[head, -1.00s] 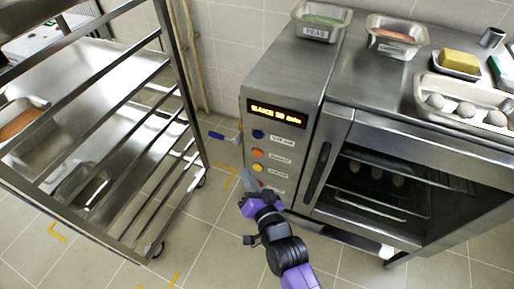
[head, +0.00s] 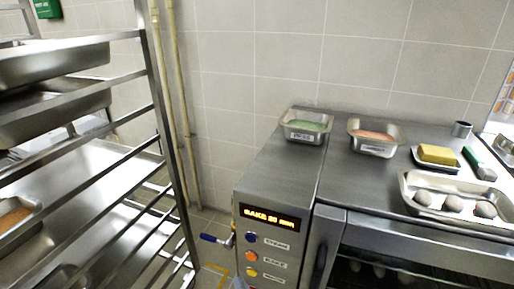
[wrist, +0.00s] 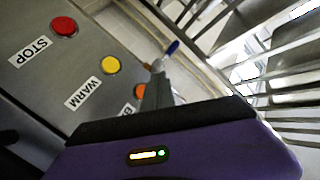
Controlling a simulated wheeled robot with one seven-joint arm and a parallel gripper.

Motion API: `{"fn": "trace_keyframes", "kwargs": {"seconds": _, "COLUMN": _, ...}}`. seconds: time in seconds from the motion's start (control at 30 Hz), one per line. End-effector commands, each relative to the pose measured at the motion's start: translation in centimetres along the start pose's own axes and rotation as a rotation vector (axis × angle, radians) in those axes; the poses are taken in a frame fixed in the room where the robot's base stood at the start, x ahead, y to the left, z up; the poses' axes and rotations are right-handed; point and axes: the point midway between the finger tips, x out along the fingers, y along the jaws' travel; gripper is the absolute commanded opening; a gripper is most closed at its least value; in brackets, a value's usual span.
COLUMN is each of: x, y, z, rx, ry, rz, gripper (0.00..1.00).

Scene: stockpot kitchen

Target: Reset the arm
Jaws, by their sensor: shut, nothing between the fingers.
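My gripper (wrist: 158,92) shows in the wrist view with its grey fingers together and nothing between them. It is in front of the oven's control panel (wrist: 40,85), with the fingertips near the orange button (wrist: 140,91), whose label is partly hidden. I cannot tell whether they touch the panel. The yellow WARM button (wrist: 109,65) and red STOP button (wrist: 64,26) lie to the left. In the head view the arm is almost wholly below the picture. The oven display (head: 270,218) is lit and reads BAKE with a time in minutes.
A metal rack (head: 160,120) with trays stands left of the oven (head: 280,180). A blue-handled valve (head: 215,239) sticks out between them. On the oven top are a green-filled pan (head: 306,126), an orange-filled pan (head: 374,137), butter (head: 437,155) and a tray of dough balls (head: 410,183).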

Motion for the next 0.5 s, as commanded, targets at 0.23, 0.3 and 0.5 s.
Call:
{"fn": "trace_keyframes", "kwargs": {"seconds": 0.23, "x": -2.9, "y": -2.3, "z": -4.8, "rx": -0.151, "ry": 0.121, "rz": -0.039, "gripper": 0.0}}
{"fn": "trace_keyframes", "kwargs": {"seconds": 0.3, "x": -5.1, "y": -2.2, "z": -5.9, "rx": -0.191, "ry": 0.148, "rz": -0.03, "gripper": 0.0}}
{"fn": "trace_keyframes", "kwargs": {"seconds": 0.5, "x": -12.6, "y": -1.3, "z": -8.3, "rx": -0.297, "ry": 0.197, "rz": 0.024, "gripper": 0.0}}
